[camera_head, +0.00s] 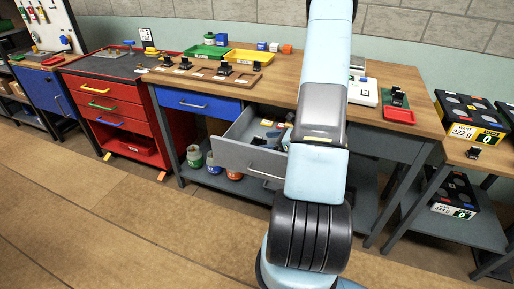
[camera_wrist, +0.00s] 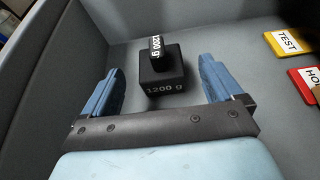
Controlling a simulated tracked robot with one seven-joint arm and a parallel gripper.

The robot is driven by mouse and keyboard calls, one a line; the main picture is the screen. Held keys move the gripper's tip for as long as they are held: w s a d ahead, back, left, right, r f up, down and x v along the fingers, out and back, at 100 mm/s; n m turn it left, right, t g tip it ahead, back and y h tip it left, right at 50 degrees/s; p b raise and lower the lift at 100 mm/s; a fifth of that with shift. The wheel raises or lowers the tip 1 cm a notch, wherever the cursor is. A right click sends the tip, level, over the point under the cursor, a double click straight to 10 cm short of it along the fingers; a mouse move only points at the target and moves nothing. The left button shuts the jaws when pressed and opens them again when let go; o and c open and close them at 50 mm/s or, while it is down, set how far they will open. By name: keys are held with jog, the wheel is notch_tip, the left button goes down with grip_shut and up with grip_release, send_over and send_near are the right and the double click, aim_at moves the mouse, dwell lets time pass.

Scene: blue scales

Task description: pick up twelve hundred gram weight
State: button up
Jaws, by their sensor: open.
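The twelve hundred gram weight (camera_wrist: 163,79) is a black block with a smaller black top part. Both are marked "1200 g" in white. In the wrist view it stands upright on the grey floor of a drawer. My gripper (camera_wrist: 162,84) is open, with one blue finger on each side of the weight and a gap on both sides. In the head view my arm covers part of the open grey drawer (camera_head: 232,156), and neither my gripper nor the weight can be made out there.
In the wrist view a yellow "TEST" tag (camera_wrist: 288,43) and a red tag (camera_wrist: 306,82) lie right of the weight. Drawer walls rise at the left and back. In the head view, trays and small black weights stand on the wooden bench (camera_head: 285,82) above.

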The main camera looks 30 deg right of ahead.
aim_at(256, 142)
jog(key=shift+x, duration=3.35)
grip_shut()
